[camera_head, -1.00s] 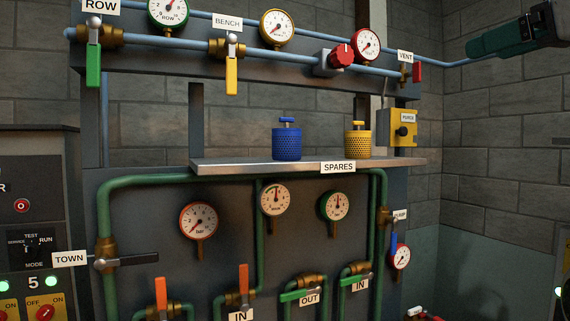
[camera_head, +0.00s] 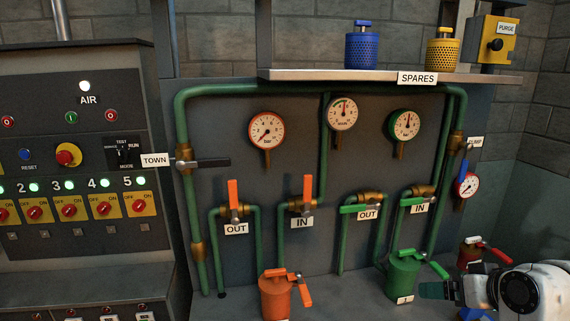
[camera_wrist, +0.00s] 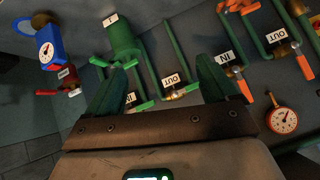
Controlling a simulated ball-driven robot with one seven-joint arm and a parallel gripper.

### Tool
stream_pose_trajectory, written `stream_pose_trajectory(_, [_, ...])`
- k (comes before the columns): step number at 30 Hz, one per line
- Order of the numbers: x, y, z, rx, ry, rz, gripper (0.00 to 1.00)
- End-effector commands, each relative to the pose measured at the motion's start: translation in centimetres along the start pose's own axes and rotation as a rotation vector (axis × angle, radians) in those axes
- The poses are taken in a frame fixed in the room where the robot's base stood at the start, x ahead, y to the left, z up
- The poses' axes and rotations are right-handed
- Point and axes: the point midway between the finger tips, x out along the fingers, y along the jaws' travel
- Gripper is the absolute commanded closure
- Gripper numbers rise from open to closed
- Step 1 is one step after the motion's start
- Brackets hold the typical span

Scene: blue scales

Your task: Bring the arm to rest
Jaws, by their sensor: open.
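My gripper (camera_head: 436,290) shows at the lower right of the head view, with its green fingers pointing left near the green canister (camera_head: 403,273). I cannot tell whether it touches the canister. In the wrist view my gripper (camera_wrist: 165,82) has its two green fingers spread wide apart, with nothing held between them. The green canister also shows upside down in the wrist view (camera_wrist: 122,38), beyond the left finger. Part of my white arm is at the bottom right corner of the head view.
An orange canister (camera_head: 277,298) stands left of the green one. Green pipes with IN and OUT handles line the panel. A shelf (camera_head: 300,75) above bears a blue canister (camera_head: 361,50) and a yellow one (camera_head: 441,52). A switch cabinet (camera_head: 70,95) is at left.

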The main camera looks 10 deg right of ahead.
Motion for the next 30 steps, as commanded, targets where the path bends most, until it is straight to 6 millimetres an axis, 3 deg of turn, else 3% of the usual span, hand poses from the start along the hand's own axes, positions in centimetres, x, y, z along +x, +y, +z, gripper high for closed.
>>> stream_pose_trajectory(1, [1.4,-0.5,3.6,0.006,-0.058,0.005,0.14])
stream_pose_trajectory(8, [4.1,-1.8,17.5,0.003,-0.277,0.062,0.14])
stream_pose_trajectory(15, [2.5,-2.1,31.3,-0.047,-0.505,0.142,0.14])
stream_pose_trajectory(18, [0.9,-1.9,35.7,-0.076,-0.582,0.175,0.14])
stream_pose_trajectory(21, [-0.5,-1.5,38.7,-0.101,-0.637,0.201,0.14])
stream_pose_trajectory(24, [-1.5,-1.3,40.4,-0.116,-0.671,0.218,0.14])
stream_pose_trajectory(30, [-1.9,-1.2,41.1,-0.124,-0.685,0.225,0.14])
